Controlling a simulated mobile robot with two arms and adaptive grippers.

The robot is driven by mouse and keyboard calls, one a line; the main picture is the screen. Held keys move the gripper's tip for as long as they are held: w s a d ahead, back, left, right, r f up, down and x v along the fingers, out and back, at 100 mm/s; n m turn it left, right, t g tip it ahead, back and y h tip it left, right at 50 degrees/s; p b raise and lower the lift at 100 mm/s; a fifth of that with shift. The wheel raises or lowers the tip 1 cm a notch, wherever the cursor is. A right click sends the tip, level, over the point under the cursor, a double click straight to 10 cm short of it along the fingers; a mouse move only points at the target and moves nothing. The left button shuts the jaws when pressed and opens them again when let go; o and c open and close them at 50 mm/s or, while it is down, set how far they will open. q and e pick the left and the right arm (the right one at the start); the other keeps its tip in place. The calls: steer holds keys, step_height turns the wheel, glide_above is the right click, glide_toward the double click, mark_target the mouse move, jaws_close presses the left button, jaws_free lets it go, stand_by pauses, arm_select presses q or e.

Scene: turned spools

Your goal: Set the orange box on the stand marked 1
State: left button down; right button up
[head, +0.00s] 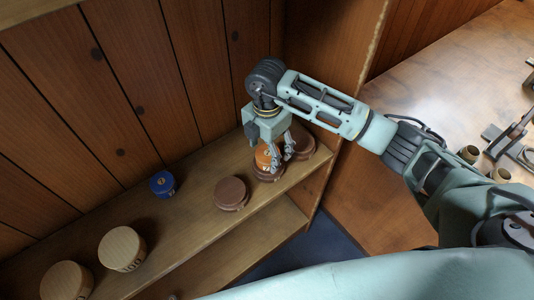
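The orange box (262,156) shows under my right gripper (279,156), low over or on a brown round stand (268,174) on the shelf. The gripper points down at it and partly hides it. I cannot tell whether the fingers grip the box or only stand around it. Other round stands are on the shelf: a brown one (231,194), another brown one (303,145) at the right end, and two pale ones (122,247) (66,281) at the left. My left gripper is out of view.
A small blue object (162,184) stands near the shelf's back. The wooden shelf (180,232) is bare between the stands. A plank wall closes the back and an upright panel (335,70) the right end. Right of it, a brown surface (440,75) holds small cylinders and metal parts.

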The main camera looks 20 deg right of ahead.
mark_target(267, 153)
step_height(267, 153, up, 10)
steer(key=b, duration=0.2)
steer(key=shift+f, duration=0.1)
stand_by(0.3)
